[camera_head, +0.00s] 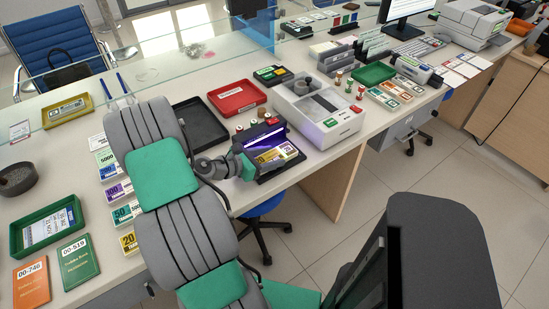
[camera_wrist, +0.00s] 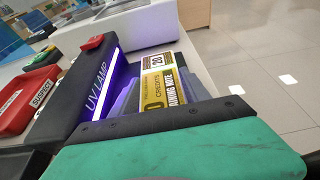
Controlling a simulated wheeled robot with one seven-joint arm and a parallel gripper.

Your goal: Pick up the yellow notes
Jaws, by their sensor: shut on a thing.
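The yellow notes (camera_wrist: 160,88) are a yellow and white banded bundle marked 20, in front of the glowing UV lamp in the wrist view. In the head view the yellow notes (camera_head: 268,156) show at the lamp's dark base. My gripper (camera_head: 240,164) is at the lamp's left side, shut on the yellow notes. I cannot tell whether the notes are clear of the base. The UV lamp (camera_wrist: 92,88) is black with a purple light strip.
A red tray (camera_head: 238,96) and a black tray (camera_head: 203,122) stand behind the lamp. A white counting machine (camera_head: 318,118) stands close on the right. Several note bundles line the counter's front edge at left, including a yellow 20 bundle (camera_head: 129,242).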

